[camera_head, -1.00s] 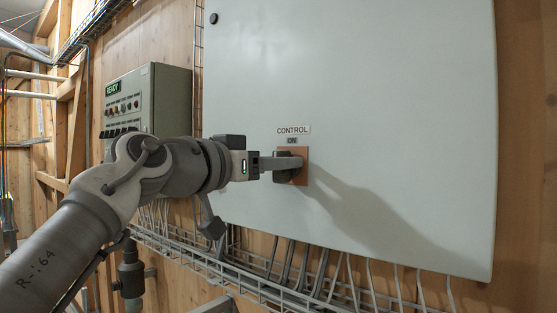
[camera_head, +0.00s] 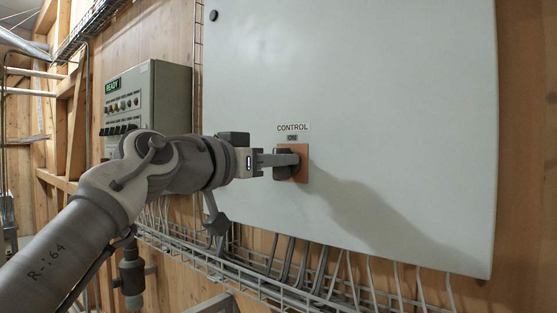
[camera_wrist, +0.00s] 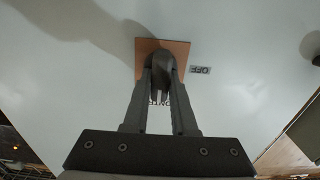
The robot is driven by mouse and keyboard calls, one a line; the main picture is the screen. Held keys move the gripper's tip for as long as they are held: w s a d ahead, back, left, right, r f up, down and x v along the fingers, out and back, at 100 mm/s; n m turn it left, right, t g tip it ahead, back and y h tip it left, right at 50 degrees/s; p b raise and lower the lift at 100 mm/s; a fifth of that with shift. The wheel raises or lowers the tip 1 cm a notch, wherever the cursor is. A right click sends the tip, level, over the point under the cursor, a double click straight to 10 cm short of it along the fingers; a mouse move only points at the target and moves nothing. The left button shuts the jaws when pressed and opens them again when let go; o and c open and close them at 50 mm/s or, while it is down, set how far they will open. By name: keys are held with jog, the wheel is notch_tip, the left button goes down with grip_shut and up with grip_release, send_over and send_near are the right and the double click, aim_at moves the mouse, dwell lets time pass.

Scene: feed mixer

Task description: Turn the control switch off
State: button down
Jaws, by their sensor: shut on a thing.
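The control switch is a dark knob (camera_head: 282,172) on a square orange-brown plate (camera_head: 303,164) on the front of a large pale grey cabinet (camera_head: 400,110). A "CONTROL" label and a smaller "ON" label sit above it. In the wrist view the knob (camera_wrist: 163,62) stands on the plate (camera_wrist: 180,47), and an upside-down "OFF" label (camera_wrist: 200,70) is to the right. My gripper (camera_head: 287,160) reaches the switch from the left. In the wrist view its fingers (camera_wrist: 161,75) are on both sides of the knob and shut on it. The fingers partly hide the knob and the lettering behind it.
A smaller control box (camera_head: 160,95) with a green "READY" display and several buttons is on the wooden wall at left. A wire cable tray (camera_head: 240,275) with grey cables runs below the cabinet. The cabinet face around the switch is clear.

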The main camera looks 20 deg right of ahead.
jog(key=n+b, duration=0.1)
jog(key=n, duration=0.2)
jog(key=shift+w+n, duration=0.1)
jog(key=shift+n, duration=0.3)
jog(key=n, duration=0.5)
jog(key=shift+w+a+f+n, duration=0.1)
jog(key=shift+a+n, duration=0.05)
jog(key=shift+n, duration=0.15)
jog(key=n, duration=0.4)
jog(key=shift+f+p, duration=0.1)
jog(key=shift+p, duration=0.25)
jog(key=shift+f+n+p, duration=0.15)
jog(key=shift+n+p, duration=0.35)
jog(key=shift+n, duration=1.8)
jog(key=c, duration=0.7)
grip_release()
